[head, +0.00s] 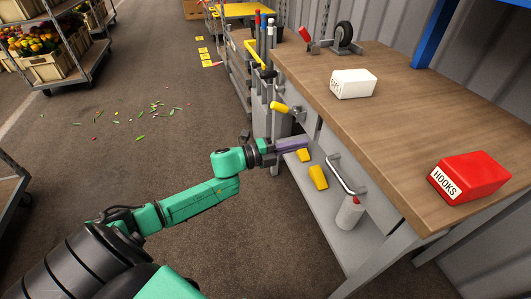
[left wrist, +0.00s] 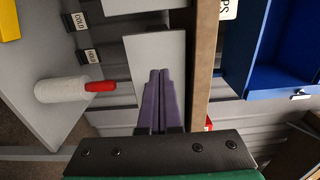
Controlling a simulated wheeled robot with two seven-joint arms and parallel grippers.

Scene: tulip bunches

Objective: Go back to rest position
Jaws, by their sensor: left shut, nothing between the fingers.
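My left arm reaches in from the lower left in the head view. My left gripper (head: 293,145) is at the near side of the workbench, below the level of its top and above the lower shelf. Its purple fingers also show in the left wrist view (left wrist: 157,88), pressed together with nothing between them. My right gripper is in neither view.
The workbench (head: 400,115) carries a white box (head: 353,83), a red box labelled HOOKS (head: 470,175) and a caster wheel (head: 344,35). Yellow things (head: 318,177) and a white bottle (head: 349,213) are on the shelf below. Floor (head: 110,165) at left is mostly open, with scattered petals and a flower trolley (head: 92,60).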

